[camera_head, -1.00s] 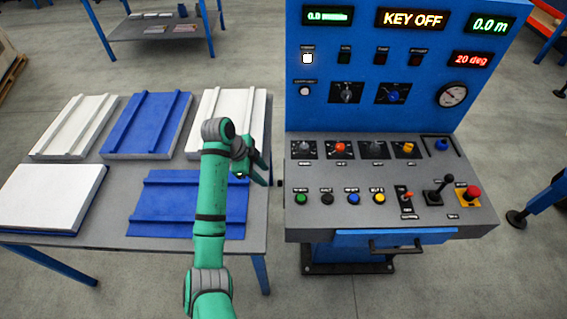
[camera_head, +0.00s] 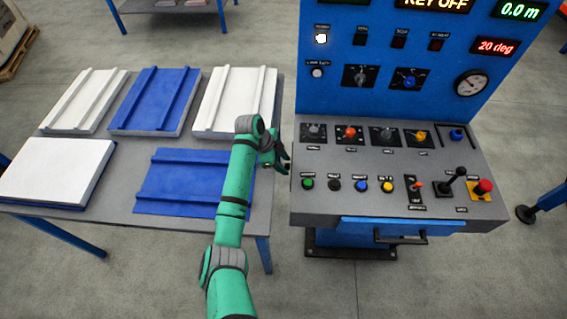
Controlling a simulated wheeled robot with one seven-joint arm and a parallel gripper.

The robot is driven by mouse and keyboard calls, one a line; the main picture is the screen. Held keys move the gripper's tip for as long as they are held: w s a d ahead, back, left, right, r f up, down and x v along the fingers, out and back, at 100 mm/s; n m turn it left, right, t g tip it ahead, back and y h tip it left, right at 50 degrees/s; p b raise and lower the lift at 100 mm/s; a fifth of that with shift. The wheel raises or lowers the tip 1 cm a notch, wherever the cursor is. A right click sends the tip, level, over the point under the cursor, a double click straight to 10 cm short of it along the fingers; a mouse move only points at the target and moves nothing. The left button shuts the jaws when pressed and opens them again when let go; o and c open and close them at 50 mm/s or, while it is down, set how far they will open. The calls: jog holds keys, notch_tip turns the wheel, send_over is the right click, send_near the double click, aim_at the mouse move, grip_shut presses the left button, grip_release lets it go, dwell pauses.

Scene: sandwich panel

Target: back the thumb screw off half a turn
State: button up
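A small blue knob (camera_head: 457,135) sits in a black-framed square at the back right of the console's sloping top; it may be the thumb screw, but I cannot tell for sure. My gripper (camera_head: 284,166) is at the end of the green arm, by the left edge of the console and well to the left of that knob. Its fingers are small and dark, and I cannot tell how far apart they are. I see nothing held in it.
The grey console top (camera_head: 340,206) carries several dials, coloured buttons, a black joystick (camera_head: 454,184) and a red mushroom button (camera_head: 484,187). A blue upright panel (camera_head: 340,100) rises behind it. A table (camera_head: 120,212) with white and blue panels stands left. A drawer handle (camera_head: 402,238) juts out in front.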

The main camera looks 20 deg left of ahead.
jog(key=shift+w+d+f, duration=0.1)
jog(key=shift+d+f, duration=0.05)
jog(key=shift+f, duration=0.05)
grip_shut()
jog(key=g, duration=0.2)
jog(key=n+g+h, duration=0.1)
jog(key=g, duration=0.1)
jog(key=shift+w+a, duration=0.35)
jog(key=shift+w, duration=0.15)
dwell(0.3)
